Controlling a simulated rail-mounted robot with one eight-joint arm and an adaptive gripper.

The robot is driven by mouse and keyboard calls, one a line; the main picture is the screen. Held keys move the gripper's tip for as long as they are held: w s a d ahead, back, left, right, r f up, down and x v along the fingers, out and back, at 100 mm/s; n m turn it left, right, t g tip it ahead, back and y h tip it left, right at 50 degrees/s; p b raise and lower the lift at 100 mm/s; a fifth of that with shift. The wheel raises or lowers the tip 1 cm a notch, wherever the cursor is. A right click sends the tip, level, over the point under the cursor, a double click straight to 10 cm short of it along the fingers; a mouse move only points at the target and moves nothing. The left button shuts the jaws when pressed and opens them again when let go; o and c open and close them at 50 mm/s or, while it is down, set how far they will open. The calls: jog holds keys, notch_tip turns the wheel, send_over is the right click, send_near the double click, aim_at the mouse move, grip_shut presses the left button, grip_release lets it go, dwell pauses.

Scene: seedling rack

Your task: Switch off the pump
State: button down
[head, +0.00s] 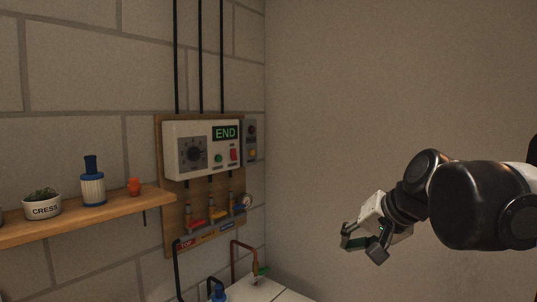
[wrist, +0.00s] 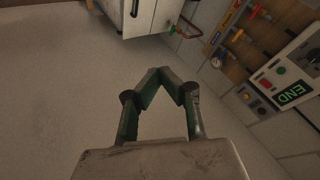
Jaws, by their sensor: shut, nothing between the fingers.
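A white control box (head: 183,168) on a wooden board on the wall has a black dial (head: 192,154), a green button (head: 218,158), a red rocker switch (head: 234,154) and a display (head: 225,133) reading END. A grey box (head: 251,143) with a dark red and a yellow button is right of it. I cannot read which control is the pump's. My gripper (head: 358,243) is shut and empty in free air, well right of the panel and lower. In the wrist view its fingertips (wrist: 157,74) meet; the display (wrist: 293,92) shows at the right edge.
Pipes with red, yellow and blue valve handles (head: 217,215) and a gauge (head: 246,201) sit below the box. A wooden shelf (head: 85,215) at left holds a cress pot (head: 43,208) and a blue-topped bottle (head: 93,189). A white-topped unit (head: 250,290) stands below. Space around my gripper is clear.

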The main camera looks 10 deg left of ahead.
aim_at(234, 158)
jog(key=w+a+r+m+y+p, duration=0.1)
jog(key=w+a+r+y, duration=0.1)
jog(key=w+a+r, duration=0.3)
jog(key=w+a+r+m+y+p, duration=0.1)
jog(key=w+a+r, duration=0.4)
jog(key=w+a, duration=0.5)
jog(key=w+a+r+m+y+p, duration=0.1)
jog(key=w+a+r+y+p, duration=0.2)
jog(key=w+a, duration=0.5)
jog(key=w+r+y, duration=0.1)
jog(key=w+r, duration=0.1)
jog(key=w, duration=0.3)
jog(key=shift+w+r+m, duration=0.3)
jog(key=shift+w+r, duration=0.05)
jog(key=shift+w, duration=0.05)
jog(key=p+x, duration=0.3)
jog(key=x, duration=1)
jog(key=shift+a+f+p, duration=0.1)
jog(key=shift+a+p, duration=0.2)
jog(key=shift+a, duration=0.1)
